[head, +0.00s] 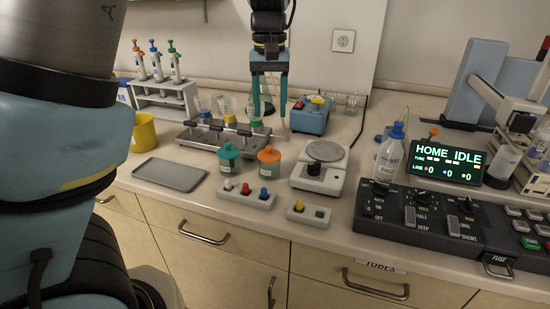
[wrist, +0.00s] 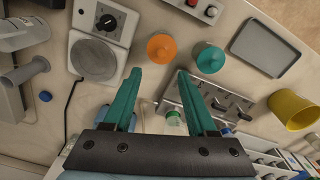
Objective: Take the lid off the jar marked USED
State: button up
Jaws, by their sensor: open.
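Two lidded jars stand side by side on the bench: a teal jar (head: 229,160) and an orange jar (head: 269,163). Both lids have a knob on top and are on. Each jar has a small white label, too small to read, so I cannot tell which is marked USED. In the wrist view the orange jar (wrist: 161,48) lies just beyond the gap between the fingertips, and the teal jar (wrist: 209,58) is to its right. My gripper (head: 270,115) is open and empty, pointing down, above and behind the jars; it also shows in the wrist view (wrist: 159,72).
A rack (head: 212,138) with several vials stands behind the jars. A balance (head: 322,167) is to their right, a grey tray (head: 170,174) to their left. Button boxes (head: 245,194) sit in front. A wash bottle (head: 389,158) and control panel (head: 430,215) stand farther right.

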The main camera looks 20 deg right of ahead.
send_over(269, 147)
jog(key=f, duration=0.5)
jog(key=shift+d+p, duration=0.25)
jog(key=shift+p, duration=0.1)
jog(key=shift+a+f+p, duration=0.2)
jog(key=shift+f+p, duration=0.6)
jog(key=shift+f, duration=1.9)
grip_shut()
